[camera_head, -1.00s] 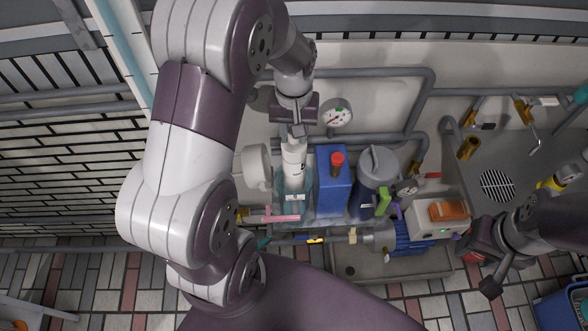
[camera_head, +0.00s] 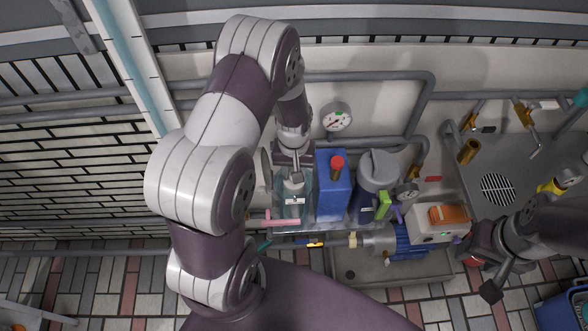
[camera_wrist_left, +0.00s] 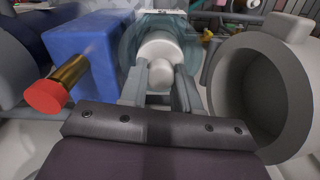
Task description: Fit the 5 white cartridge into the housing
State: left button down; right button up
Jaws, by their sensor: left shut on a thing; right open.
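The white cartridge (camera_head: 294,190) is upright within the clear teal housing (camera_head: 293,217), with only its top part showing plainly. It also shows in the left wrist view (camera_wrist_left: 160,47), surrounded by the teal housing wall. My left gripper (camera_head: 296,177) is above the housing, shut on the knob at the cartridge's top; in the left wrist view its fingers (camera_wrist_left: 160,88) stand on either side of that knob. The cartridge's lower end is hidden. My right gripper (camera_head: 482,266) is open and empty at the lower right, away from the housing.
A blue housing (camera_head: 330,192) with a red-capped valve stands close on the right. Beyond it are a dark canister (camera_head: 375,185) and a control box (camera_head: 437,219). An open white cylinder (camera_wrist_left: 262,85) is close beside my left gripper. A gauge (camera_head: 336,118) and pipes are behind.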

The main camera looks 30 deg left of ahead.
pick_arm(q)
jog(key=shift+f, duration=0.1)
jog(key=c, duration=0.8)
grip_release()
notch_tip(320, 180, up, 12)
jog(key=s+d+r+m+t, duration=0.1)
jog(key=s+d+r+m, duration=0.2)
jog(key=s, duration=0.6)
jog(key=shift+d+r+m, duration=0.3)
jog(key=shift+d+m, duration=0.6)
jog(key=shift+d, duration=0.25)
jog(key=shift+s, duration=0.1)
